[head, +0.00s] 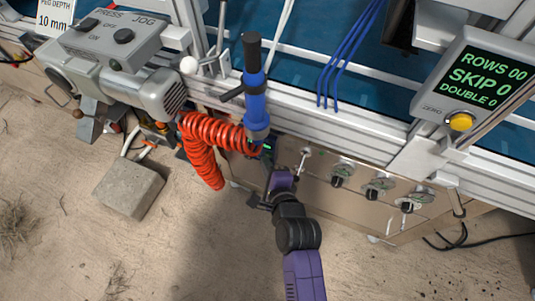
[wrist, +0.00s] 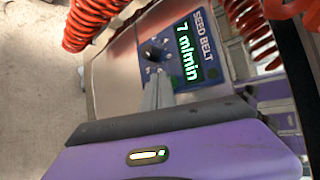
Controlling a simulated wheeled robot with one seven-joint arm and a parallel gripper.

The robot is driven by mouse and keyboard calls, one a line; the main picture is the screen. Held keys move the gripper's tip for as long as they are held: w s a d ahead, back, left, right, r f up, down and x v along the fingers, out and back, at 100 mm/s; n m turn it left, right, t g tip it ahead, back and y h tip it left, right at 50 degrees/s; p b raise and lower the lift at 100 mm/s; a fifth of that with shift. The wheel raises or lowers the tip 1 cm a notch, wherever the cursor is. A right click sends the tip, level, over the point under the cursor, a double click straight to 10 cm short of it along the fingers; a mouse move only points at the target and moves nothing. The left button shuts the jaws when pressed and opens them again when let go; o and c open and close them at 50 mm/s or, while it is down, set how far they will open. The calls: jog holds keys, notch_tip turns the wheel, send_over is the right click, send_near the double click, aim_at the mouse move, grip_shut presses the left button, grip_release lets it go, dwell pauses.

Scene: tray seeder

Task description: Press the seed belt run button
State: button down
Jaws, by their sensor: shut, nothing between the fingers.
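The blue seed belt panel (wrist: 203,62) shows in the wrist view, with a lit display (wrist: 187,57) reading 7 m/min. A dark knob (wrist: 152,51) is on the panel beside the display. A small dark green round spot (wrist: 174,82) lies by the display's lower end; I cannot tell whether it is the run button. My gripper (wrist: 158,76) is shut and empty, its grey fingers pointing at the panel just below the knob. Contact cannot be told. In the head view my gripper (head: 268,158) is close to the machine's front, hiding most of this panel.
A red coiled hose (head: 208,145) hangs left of my gripper, and a blue handle (head: 255,100) stands just above it. Several dark knobs (head: 372,191) line the front to the right. A yellow button (head: 460,122) sits under the rows display. A concrete block (head: 128,187) lies on the ground.

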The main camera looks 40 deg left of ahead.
jog(key=shift+w, duration=0.25)
dwell(0.3)
jog(key=shift+s, duration=0.15)
jog(key=shift+s+d+p, duration=0.1)
jog(key=shift+s+p, duration=0.25)
jog(key=shift+p, duration=0.15)
jog(key=shift+s, duration=0.1)
jog(key=shift+s+d+p, duration=0.25)
jog(key=shift+s+p, duration=0.4)
jog(key=shift+s, duration=0.3)
jog(key=shift+s+d+p, duration=0.2)
jog(key=shift+s+p, duration=0.4)
jog(key=shift+s, duration=0.35)
jog(key=shift+s+d+p, duration=0.25)
jog(key=shift+s+p, duration=0.4)
jog(key=shift+s, duration=0.3)
